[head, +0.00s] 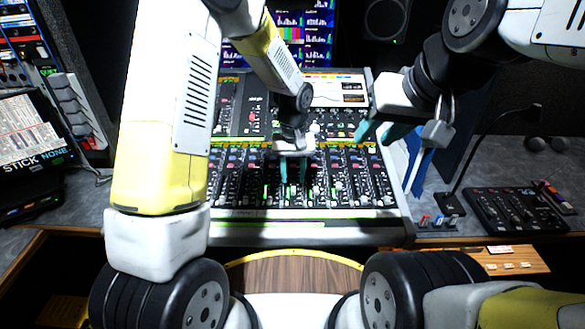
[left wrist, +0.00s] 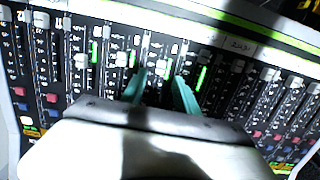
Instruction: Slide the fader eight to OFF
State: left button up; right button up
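The mixing console (head: 388,216) is in the middle of the head view, with a row of channel faders along its front. My left gripper (head: 293,184) points down over the middle of that row. In the left wrist view its teal fingertips (left wrist: 160,84) are apart, with a pale fader cap (left wrist: 163,70) between their tips. Contact with the cap cannot be told. The channel numbers there are too blurred to confirm that this is fader eight. My right gripper (head: 382,131) is open and empty over the console's right edge.
Other fader caps (left wrist: 121,60) stand close beside the left fingers. A gooseneck lamp (head: 487,150) and a small black control panel (head: 514,208) are on the desk at right. Monitors stand behind the console.

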aim_at(293, 184)
pick_arm(q)
jog(key=shift+f, duration=2.05)
grip_shut()
